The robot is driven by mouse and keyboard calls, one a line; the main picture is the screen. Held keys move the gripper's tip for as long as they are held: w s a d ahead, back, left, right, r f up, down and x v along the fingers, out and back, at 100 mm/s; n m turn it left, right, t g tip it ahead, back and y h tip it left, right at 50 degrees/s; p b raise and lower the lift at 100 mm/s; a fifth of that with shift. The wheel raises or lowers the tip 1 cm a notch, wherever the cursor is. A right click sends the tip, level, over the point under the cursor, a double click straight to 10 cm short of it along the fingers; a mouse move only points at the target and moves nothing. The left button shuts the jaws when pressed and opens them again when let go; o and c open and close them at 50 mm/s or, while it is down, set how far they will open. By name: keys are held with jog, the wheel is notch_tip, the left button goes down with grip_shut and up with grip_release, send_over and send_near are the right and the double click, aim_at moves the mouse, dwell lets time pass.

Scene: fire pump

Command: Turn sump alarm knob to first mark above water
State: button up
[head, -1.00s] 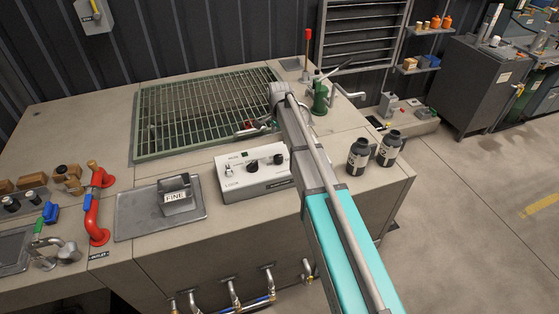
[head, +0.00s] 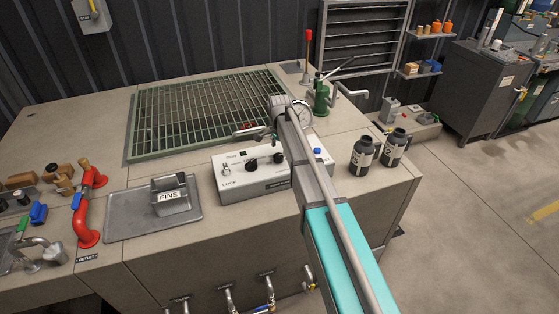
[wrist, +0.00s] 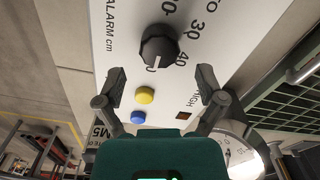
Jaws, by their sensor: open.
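The black alarm knob (wrist: 160,47) sits on a white panel marked "ALARM cm" in the wrist view. A pale line shows on its lower side; the figures 30 and 40 stand to its right. My gripper (wrist: 160,87) is open, its two fingertips apart on either side below the knob in the picture, not touching it. In the head view, the white control box (head: 245,185) has dark knobs on top, and my arm covers part of it. I cannot tell which knob there is the alarm one. Water under the green sump grating (head: 135,140) cannot be made out.
A yellow button (wrist: 145,95) and a blue button (wrist: 138,117) lie between the fingers. A round gauge (wrist: 240,157) is at lower right. Two black bottles (head: 363,157) stand right of my arm, and a green hand pump (head: 321,97) behind. The "FINE" block (head: 170,195) is left.

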aim_at(280, 155)
jog(key=shift+f+b, duration=1.55)
jog(key=shift+f, duration=0.25)
jog(key=c, duration=1.1)
